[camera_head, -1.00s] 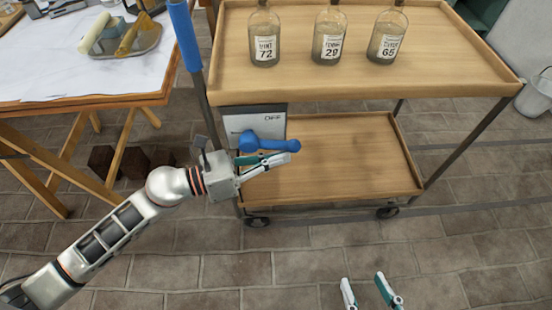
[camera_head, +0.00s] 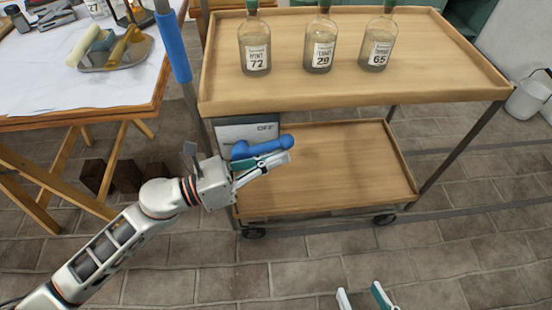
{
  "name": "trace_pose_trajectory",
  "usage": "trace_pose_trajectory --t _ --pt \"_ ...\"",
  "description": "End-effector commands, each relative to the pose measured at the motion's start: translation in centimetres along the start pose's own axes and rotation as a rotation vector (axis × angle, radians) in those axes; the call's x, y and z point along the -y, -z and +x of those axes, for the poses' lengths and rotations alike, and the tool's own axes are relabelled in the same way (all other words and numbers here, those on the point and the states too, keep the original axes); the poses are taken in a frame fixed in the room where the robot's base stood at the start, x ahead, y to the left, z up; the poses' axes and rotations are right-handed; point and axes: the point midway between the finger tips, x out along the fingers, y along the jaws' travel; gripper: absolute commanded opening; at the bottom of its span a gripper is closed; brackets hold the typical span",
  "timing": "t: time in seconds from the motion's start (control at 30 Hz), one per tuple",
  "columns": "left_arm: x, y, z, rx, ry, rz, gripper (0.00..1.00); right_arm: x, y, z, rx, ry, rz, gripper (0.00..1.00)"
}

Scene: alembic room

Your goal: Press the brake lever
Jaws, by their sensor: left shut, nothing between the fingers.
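The brake lever (camera_head: 264,147) is blue with a rounded end, at the left front of the wooden cart (camera_head: 330,105), in front of a pale panel. It tilts slightly, its right end higher. My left gripper (camera_head: 289,157) is shut and empty, its fingers just below the lever and pointing right along it. They look very close to its underside; I cannot tell whether they touch. My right gripper (camera_head: 363,294) is at the bottom edge, its fingers apart and empty; only the fingertips show.
Three labelled bottles (camera_head: 318,45) stand on the cart's upper tray. The lower shelf (camera_head: 340,170) is bare. A paper-covered table (camera_head: 75,85) with a tray of tools stands left. A blue-gripped pole (camera_head: 172,48) rises at the cart's left. A bucket (camera_head: 528,98) is at right.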

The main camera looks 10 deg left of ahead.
Motion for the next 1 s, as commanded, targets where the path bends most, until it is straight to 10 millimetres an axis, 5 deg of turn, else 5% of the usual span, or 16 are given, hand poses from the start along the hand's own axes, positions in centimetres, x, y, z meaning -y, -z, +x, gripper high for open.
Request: trace_pose_trajectory --t 0.03,0.4,0.83,1.0 --pt "-0.3 -1.4 0.1 0.014 -0.006 0.02 0.0 -0.3 0.3 -0.1 -0.003 -0.003 -0.017 0.4" --pt "-0.3 -2.0 0.1 0.017 -0.009 0.025 0.0 -0.5 0.3 -0.3 0.002 0.0 -0.05 0.4" --pt "-0.3 -2.1 0.1 0.018 -0.008 0.026 0.0 -0.4 0.1 -0.3 0.007 -0.001 -0.044 0.4" --pt "-0.6 -0.8 -0.1 0.013 -0.01 0.018 0.0 -0.1 -1.1 -0.2 0.023 0.007 -0.009 0.4"
